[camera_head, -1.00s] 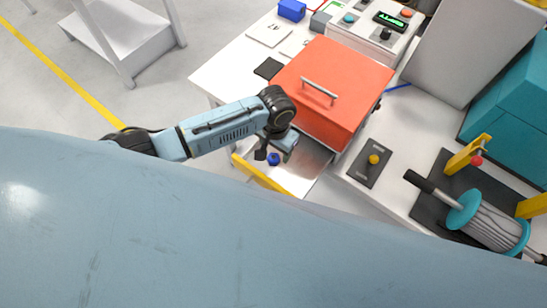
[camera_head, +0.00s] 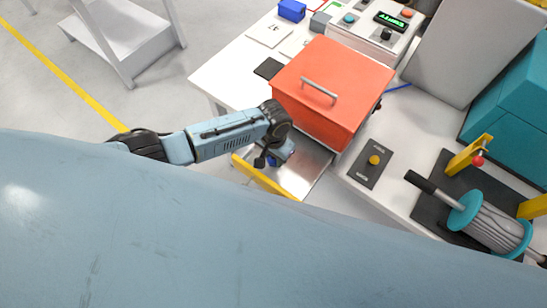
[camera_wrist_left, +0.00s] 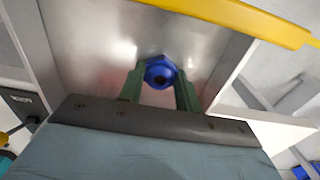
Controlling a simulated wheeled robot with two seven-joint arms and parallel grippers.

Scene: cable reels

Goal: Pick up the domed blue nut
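The domed blue nut (camera_wrist_left: 160,72) lies on the metal floor of an open drawer (camera_head: 305,172), which shows below the red box. In the left wrist view it sits between the two green fingers of my left gripper (camera_wrist_left: 161,80), close to their tips. The fingers stand apart, one on each side of the nut, and I see no clear grip on it. In the head view the left gripper (camera_head: 278,157) reaches down into the drawer and partly hides the nut (camera_head: 272,162). My right gripper does not show.
The drawer's yellow front edge (camera_head: 262,177) is near my gripper. The red box (camera_head: 330,90) with a metal handle stands just behind on the white table. A plate with a yellow button (camera_head: 374,160) and a cable reel (camera_head: 490,222) are to the right.

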